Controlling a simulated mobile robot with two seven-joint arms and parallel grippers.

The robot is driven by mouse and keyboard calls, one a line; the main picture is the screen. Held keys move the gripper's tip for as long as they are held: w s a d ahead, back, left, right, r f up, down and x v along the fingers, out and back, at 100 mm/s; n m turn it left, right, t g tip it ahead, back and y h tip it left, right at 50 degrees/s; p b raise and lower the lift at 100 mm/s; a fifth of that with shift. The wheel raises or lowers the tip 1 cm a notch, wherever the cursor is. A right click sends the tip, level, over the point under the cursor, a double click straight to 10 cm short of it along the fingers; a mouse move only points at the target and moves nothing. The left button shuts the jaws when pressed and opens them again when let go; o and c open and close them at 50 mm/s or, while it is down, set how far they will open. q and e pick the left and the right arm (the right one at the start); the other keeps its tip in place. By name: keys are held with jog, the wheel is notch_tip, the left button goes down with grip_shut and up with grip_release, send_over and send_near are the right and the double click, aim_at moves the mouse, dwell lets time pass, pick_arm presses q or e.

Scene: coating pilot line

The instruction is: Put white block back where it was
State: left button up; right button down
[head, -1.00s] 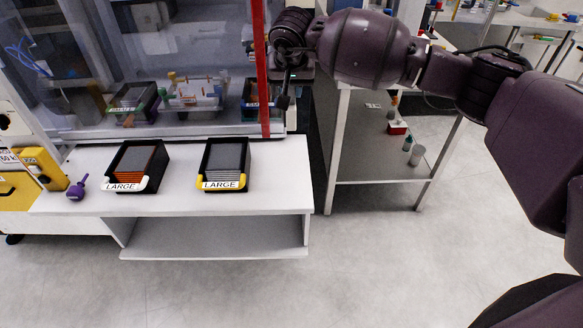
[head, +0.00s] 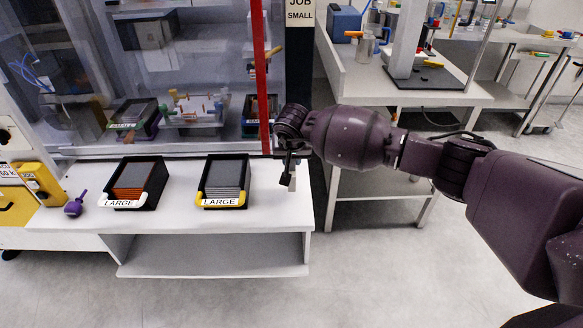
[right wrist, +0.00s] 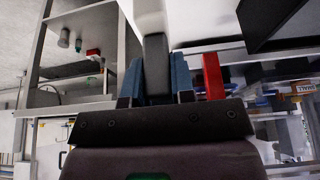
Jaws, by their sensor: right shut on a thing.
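My right gripper (head: 286,172) is at the right end of the white bench, low over its top. It is shut on the white block (head: 292,182), of which a small pale part shows below and right of the fingers. In the right wrist view the block (right wrist: 153,55) stands between the two blue fingers (right wrist: 156,85) and reaches out past their tips. I cannot tell whether the block touches the bench. My left gripper is not in view.
On the white bench (head: 255,222) stand a black tray with a yellow LARGE label (head: 222,201), another LARGE tray (head: 119,202) and a purple object (head: 75,206). A red post (head: 262,80) edges the glass cabinet behind. Bare bench lies between the right tray and gripper.

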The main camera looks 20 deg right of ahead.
aim_at(291, 166)
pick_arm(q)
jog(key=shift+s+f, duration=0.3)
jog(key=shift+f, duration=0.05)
pick_arm(e)
jog(key=shift+f, duration=1.8)
jog(key=shift+f, duration=0.2)
jog(key=c, duration=1)
grip_release()
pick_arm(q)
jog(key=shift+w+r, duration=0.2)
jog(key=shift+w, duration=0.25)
pick_arm(e)
jog(key=shift+o, duration=0.2)
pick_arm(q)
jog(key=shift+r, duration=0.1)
pick_arm(e)
jog(key=shift+r, duration=0.15)
jog(key=shift+r, duration=0.35)
pick_arm(q)
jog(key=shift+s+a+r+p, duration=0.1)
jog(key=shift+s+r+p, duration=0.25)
jog(key=shift+p, duration=0.15)
pick_arm(e)
jog(key=v, duration=1.1)
jog(key=shift+s, duration=0.25)
